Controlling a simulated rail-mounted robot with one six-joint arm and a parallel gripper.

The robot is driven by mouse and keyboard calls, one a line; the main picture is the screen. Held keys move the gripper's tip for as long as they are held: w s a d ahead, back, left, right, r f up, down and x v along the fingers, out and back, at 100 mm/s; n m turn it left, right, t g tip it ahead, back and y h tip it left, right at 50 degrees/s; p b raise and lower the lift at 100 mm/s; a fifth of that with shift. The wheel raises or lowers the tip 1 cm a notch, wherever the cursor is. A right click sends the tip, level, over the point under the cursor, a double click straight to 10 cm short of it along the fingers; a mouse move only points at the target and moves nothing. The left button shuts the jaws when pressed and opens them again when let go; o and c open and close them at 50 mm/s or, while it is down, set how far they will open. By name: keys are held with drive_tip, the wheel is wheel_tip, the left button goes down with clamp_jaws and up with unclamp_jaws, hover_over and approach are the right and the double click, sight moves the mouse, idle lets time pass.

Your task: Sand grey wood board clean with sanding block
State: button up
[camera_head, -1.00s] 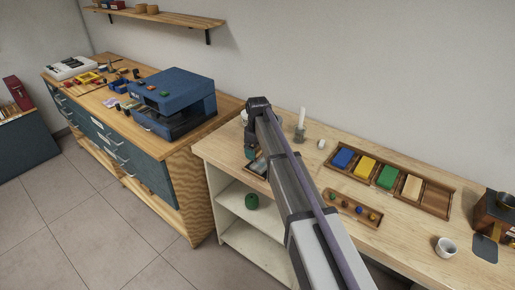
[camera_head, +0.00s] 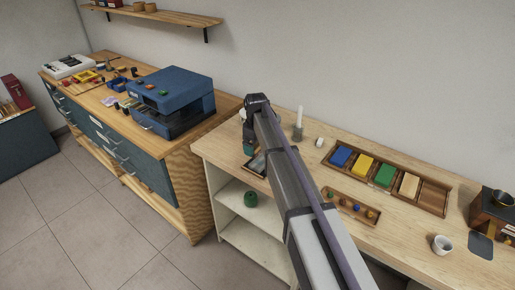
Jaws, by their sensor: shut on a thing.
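My arm reaches across the pale wooden bench, and its wrist bends down near the bench's left end. My gripper (camera_head: 248,145) is small and partly hidden behind the arm. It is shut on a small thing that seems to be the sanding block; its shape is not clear. A grey board in a dark frame (camera_head: 258,163) lies at the bench's front edge, just below and right of the gripper, partly covered by the arm. I cannot tell whether the block touches the board, or how clean its surface is.
A white candle (camera_head: 299,117) in a holder stands behind the arm. A wooden tray (camera_head: 435,199) with coloured blocks and a smaller tray (camera_head: 339,208) with small balls lie right. A white cup (camera_head: 442,244) stands front right. A blue machine (camera_head: 172,98) is on the left cabinet.

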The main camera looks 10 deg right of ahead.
sight(258, 164)
drive_tip(key=shift+f+b, duration=3.65)
drive_tip(key=shift+f, duration=0.1)
drive_tip(key=shift+w+d+r, duration=0.15)
drive_tip(key=shift+w+d, duration=0.25)
drive_tip(key=shift+w, duration=0.1)
drive_tip(key=shift+w+d, duration=2.65)
drive_tip(key=shift+d, duration=0.1)
drive_tip(key=shift+s+a, duration=2.75)
drive_tip(key=shift+s, duration=0.05)
drive_tip(key=p, duration=0.1)
drive_tip(key=r+p, duration=0.1)
drive_tip(key=r, duration=0.1)
drive_tip(key=shift+s+a+r+p, duration=0.25)
drive_tip(key=shift+s+a+p, duration=0.1)
drive_tip(key=shift+a+p, duration=0.05)
wheel_tip(258, 164, up, 5)
drive_tip(key=p, duration=0.5)
drive_tip(key=shift+d, duration=0.1)
